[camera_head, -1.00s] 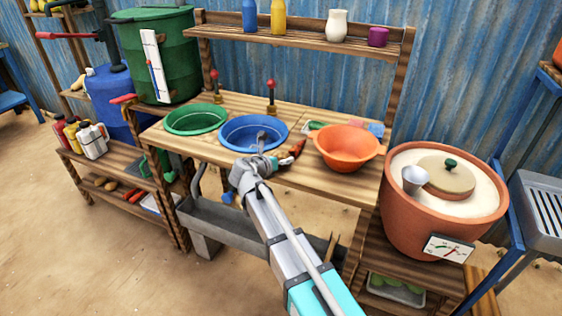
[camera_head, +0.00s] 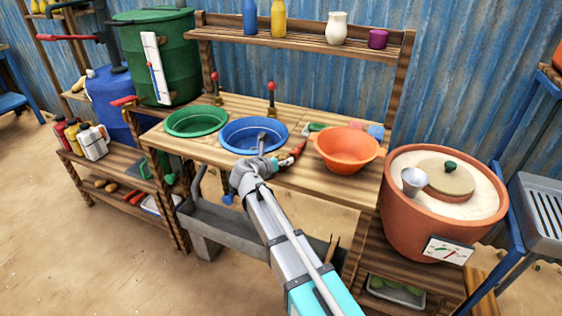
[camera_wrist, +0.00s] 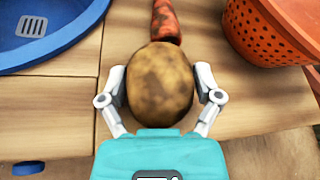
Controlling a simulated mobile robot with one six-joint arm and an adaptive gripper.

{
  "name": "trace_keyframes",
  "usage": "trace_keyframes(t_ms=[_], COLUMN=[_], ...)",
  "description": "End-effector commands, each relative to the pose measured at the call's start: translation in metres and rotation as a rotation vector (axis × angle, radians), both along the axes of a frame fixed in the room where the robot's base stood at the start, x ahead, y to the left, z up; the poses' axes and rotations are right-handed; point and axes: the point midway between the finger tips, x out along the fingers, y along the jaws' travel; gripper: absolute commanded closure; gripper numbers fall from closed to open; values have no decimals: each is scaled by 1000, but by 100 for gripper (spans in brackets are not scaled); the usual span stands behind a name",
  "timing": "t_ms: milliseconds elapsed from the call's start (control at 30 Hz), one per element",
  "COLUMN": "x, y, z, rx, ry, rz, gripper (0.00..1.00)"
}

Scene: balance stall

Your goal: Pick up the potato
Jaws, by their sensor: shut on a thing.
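The potato (camera_wrist: 160,84) is brown with dark patches and fills the middle of the wrist view. My gripper (camera_wrist: 161,88) has one finger on each side of it and is shut on it. In the head view my gripper (camera_head: 284,166) is over the front of the wooden table, between the blue basin and the orange bowl. The potato is hidden behind my arm there. In the wrist view a carrot (camera_wrist: 165,20) lies just beyond the potato. I cannot tell whether the potato touches the table.
The blue basin (camera_head: 228,146) is left of my gripper and the orange colander-like bowl (camera_head: 347,163) is right. A green basin (camera_head: 170,130) is farther left. A large clay pot (camera_head: 410,225) stands at the right.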

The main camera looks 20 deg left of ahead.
Motion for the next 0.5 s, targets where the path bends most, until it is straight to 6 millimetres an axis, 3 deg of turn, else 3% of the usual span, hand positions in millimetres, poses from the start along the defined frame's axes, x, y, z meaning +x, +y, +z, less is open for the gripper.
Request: trace_keyframes(t_ms=[367,500], x=[0,-13], y=[0,0], z=[31,47], rx=[0,-1], ry=[-1,0], rz=[0,2], gripper=[69,69])
